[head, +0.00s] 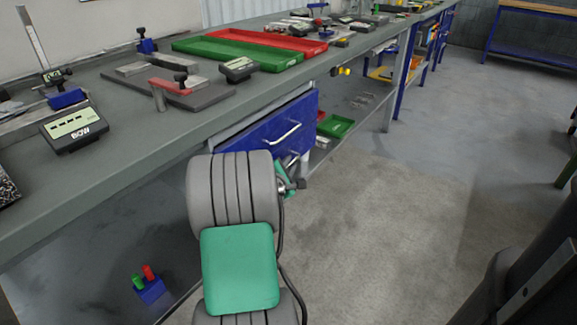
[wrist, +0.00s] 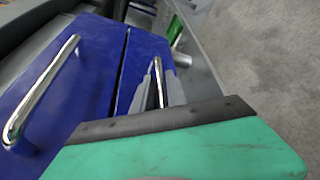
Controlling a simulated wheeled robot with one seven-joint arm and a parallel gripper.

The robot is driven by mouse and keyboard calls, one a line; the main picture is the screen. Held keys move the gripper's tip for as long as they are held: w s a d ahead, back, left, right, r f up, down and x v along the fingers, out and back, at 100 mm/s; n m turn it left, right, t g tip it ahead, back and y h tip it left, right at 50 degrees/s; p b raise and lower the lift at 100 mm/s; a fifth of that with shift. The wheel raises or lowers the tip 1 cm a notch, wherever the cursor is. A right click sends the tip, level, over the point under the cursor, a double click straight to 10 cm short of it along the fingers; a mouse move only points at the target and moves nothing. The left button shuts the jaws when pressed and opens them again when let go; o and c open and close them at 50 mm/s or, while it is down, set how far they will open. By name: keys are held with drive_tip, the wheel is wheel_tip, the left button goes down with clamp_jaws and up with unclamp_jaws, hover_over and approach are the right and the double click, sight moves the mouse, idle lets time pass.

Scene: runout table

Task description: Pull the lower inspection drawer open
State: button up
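The drawer unit under the bench has a blue upper drawer front (head: 265,136) with a silver bar handle (head: 283,133); this handle also shows at the left of the wrist view (wrist: 42,92). In the wrist view, the lower drawer front (wrist: 145,52) lies to its right, across a thin dark seam. My gripper (wrist: 159,80) is at the lower drawer's handle (wrist: 157,82), with one grey finger on each side of the bar. Whether the fingers press on it is unclear. My arm hides most of the lower drawer in the head view. Both fronts look roughly level with each other.
The long grey bench top (head: 130,135) above holds a red tray (head: 265,40), a green tray (head: 235,53) and gauges. A green bin (head: 335,125) sits on the shelf beyond the drawers. A blue block (head: 150,290) lies below the bench. The concrete floor at right is clear.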

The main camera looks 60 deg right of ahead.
clamp_jaws()
idle(1.3)
